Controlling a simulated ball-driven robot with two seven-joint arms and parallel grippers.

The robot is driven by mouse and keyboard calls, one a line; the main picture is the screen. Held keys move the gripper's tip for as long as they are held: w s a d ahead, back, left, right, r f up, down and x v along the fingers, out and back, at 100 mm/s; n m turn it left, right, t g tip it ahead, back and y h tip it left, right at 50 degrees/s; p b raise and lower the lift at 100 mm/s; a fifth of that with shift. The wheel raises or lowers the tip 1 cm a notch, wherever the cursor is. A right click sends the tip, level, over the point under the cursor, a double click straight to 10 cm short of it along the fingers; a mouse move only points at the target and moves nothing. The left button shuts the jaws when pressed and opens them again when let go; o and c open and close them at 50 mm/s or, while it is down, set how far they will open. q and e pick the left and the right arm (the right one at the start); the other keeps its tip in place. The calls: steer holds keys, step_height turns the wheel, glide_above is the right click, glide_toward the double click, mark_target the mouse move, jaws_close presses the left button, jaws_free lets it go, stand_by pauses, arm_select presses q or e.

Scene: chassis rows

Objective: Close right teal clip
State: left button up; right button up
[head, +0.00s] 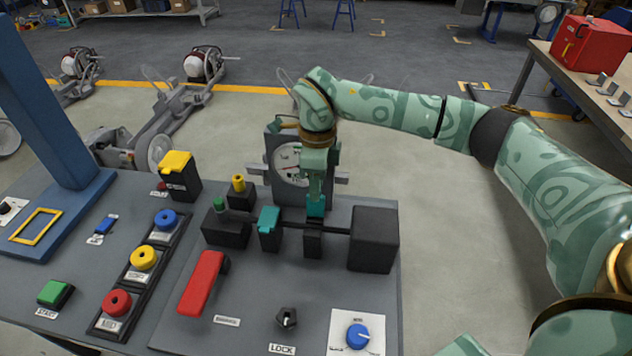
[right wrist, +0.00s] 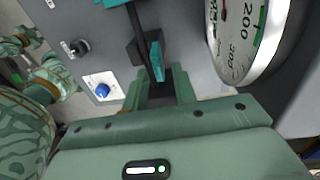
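The right teal clip (head: 316,208) sits on a black block on the dark bar at the right of the console. My right gripper (head: 315,190) comes down from above, right at this clip, and covers part of it. In the right wrist view the teal clip (right wrist: 157,62) shows just beyond the gap between my fingers (right wrist: 160,86), which stand apart. I cannot tell whether they touch the clip. A second teal clip (head: 268,222) stands to the left on the same bar. My left gripper is not in view.
A round gauge (head: 290,163) stands close behind the gripper; it also shows in the right wrist view (right wrist: 247,38). A large black block (head: 374,240) ends the bar at right. A red lever (head: 202,283), a lock knob (head: 286,317) and a blue knob (head: 358,336) lie in front.

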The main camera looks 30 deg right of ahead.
jaws_close()
